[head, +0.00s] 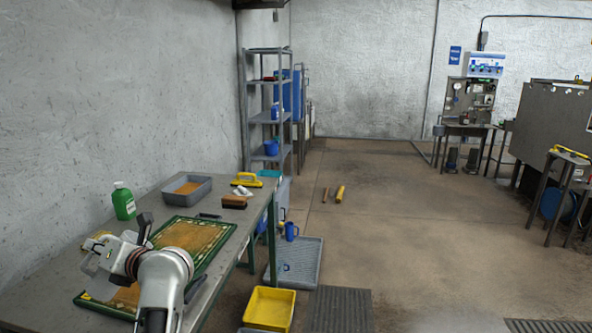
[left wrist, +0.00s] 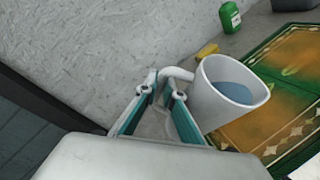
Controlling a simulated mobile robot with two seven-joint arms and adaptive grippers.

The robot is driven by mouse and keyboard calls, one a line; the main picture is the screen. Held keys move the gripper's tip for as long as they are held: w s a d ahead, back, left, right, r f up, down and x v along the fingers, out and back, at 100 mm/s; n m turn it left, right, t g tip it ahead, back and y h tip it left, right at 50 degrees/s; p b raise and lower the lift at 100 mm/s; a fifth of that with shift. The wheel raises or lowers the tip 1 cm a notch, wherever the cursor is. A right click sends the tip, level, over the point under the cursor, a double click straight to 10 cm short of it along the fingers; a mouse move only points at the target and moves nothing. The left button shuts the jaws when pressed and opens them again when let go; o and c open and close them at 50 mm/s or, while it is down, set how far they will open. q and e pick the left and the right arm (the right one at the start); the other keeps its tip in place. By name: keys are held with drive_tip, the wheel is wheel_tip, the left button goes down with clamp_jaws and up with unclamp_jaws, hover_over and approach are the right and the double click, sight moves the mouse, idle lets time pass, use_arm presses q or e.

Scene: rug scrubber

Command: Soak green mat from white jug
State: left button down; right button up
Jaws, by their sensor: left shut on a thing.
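The green mat (head: 197,239) lies flat on the long grey table, with a patterned border and a brownish-orange middle. It also shows at the right of the left wrist view (left wrist: 297,68). The white jug (left wrist: 212,103) has bluish water inside. My left gripper (left wrist: 161,92) is shut on the jug's handle, at the left side of the jug. The jug overlaps the mat's edge in the wrist view; its height above the table is unclear. In the head view my arm covers the mat's near left part, and the jug is hard to tell from the gripper. My right gripper is not in view.
A green bottle (head: 123,201) stands by the wall, with a grey tray (head: 187,190) behind the mat. A brown brush (head: 233,202) and a yellow-handled tool (head: 247,180) lie at the table's far end. A yellow bin (head: 269,308) stands on the floor.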

use_arm(q)
drive_tip(key=s+d+f+m+t+h, duration=0.3)
drive_tip(key=s+d+m+h, duration=0.1)
drive_tip(key=d, duration=0.4)
drive_tip(key=s+d+f+m+t+h, duration=0.4)
drive_tip(key=d+m+h, duration=0.1)
drive_tip(key=d, duration=0.4)
drive_tip(key=s+d+f+m+t+h, duration=0.3)
drive_tip(key=d+h, duration=0.3)
drive_tip(key=d, duration=0.2)
drive_tip(key=shift+s+d+f+m, duration=0.35)
drive_tip(key=shift+s+m, duration=0.1)
drive_tip(key=shift+m, duration=0.45)
